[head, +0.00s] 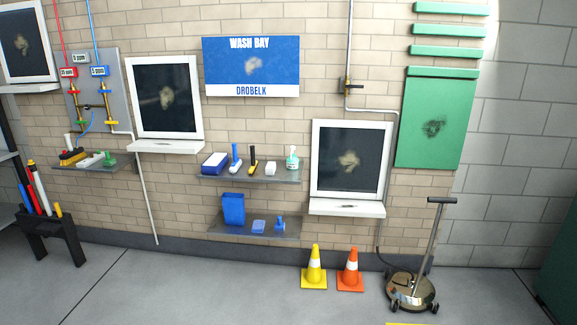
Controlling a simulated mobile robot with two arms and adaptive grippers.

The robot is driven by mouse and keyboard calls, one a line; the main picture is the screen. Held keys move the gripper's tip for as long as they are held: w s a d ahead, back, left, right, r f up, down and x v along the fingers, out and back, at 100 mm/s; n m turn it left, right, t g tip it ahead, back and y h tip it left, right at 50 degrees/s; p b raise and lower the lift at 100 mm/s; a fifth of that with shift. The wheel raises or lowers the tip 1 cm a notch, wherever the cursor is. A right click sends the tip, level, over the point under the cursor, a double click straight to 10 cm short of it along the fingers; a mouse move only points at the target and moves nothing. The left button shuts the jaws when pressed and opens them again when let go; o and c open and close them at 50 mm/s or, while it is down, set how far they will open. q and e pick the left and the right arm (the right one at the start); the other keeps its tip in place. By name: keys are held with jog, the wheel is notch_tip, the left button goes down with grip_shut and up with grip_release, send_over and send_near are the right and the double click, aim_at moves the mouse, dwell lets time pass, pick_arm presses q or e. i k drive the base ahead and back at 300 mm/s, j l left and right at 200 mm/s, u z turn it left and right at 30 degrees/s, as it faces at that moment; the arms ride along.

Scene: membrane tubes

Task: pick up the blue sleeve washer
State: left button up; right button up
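I cannot tell for sure which object is the blue sleeve washer. A small blue tool (279,224) with a short upright grip stands at the right of the lower shelf. A blue-handled tool (236,156) with a pale foot stands upright on the upper shelf. Both are small and some way off. Neither of my grippers shows in the head view.
The upper shelf (250,178) also holds a blue-and-white box, a black-and-yellow tool and a bottle. The lower shelf (228,226) holds a blue container and block. Yellow (314,270) and orange (350,270) cones and a wheeled cleaner (411,290) stand right. Floor left of them is clear.

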aim_at(237, 163)
jog(key=i, duration=2.35)
